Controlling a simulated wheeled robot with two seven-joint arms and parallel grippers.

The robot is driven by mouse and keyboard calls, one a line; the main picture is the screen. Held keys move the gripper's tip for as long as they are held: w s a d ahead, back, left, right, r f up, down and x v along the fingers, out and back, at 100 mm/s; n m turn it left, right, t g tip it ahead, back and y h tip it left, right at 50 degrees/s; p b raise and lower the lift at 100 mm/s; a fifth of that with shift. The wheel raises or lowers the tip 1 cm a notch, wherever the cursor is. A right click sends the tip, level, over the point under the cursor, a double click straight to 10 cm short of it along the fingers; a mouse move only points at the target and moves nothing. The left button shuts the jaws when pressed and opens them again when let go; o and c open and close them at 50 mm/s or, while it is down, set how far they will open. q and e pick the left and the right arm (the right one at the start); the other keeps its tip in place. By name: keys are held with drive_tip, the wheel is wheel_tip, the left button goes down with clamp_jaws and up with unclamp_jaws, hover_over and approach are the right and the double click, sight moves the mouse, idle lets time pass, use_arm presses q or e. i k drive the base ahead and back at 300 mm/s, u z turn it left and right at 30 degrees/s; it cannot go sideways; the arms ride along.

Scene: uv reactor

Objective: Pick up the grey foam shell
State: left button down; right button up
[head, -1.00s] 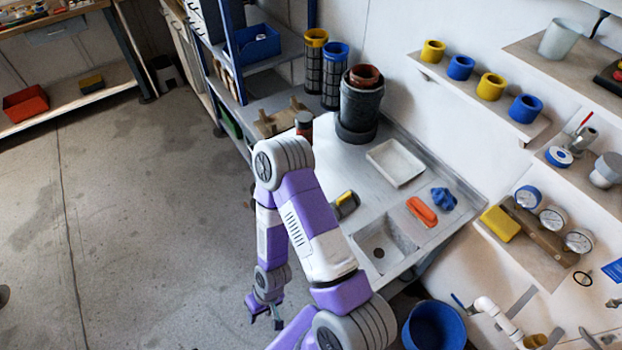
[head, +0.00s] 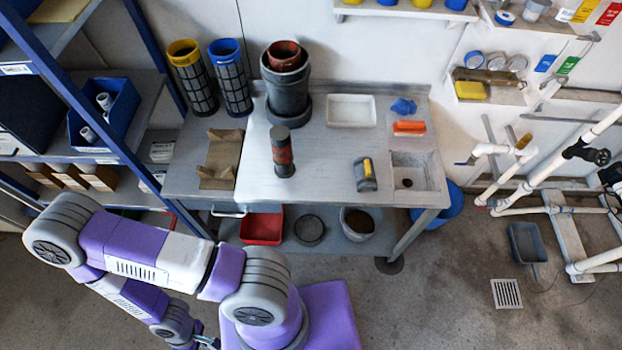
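A short grey rounded piece with a yellow label (head: 364,185) lies on the metal bench, left of the sink. It may be the grey foam shell, but I cannot tell for sure. A larger dark grey cylindrical body (head: 287,94) stands at the back of the bench around a brown inner pipe. My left gripper (head: 207,343) shows only partly at the bottom edge, low and well away from the bench. Whether it is open or shut is unclear. My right gripper is out of view.
On the bench (head: 330,182) stand a dark cylinder with a red band (head: 282,152), a brown cradle (head: 221,157), two mesh cartridges (head: 232,82), a white tray (head: 351,112) and an orange item (head: 409,128). A blue-framed shelf (head: 75,90) stands left. White pipes (head: 545,180) are right.

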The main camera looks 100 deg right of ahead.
sight(364, 172)
drive_tip(key=i, duration=0.55)
drive_tip(key=z, duration=2.9)
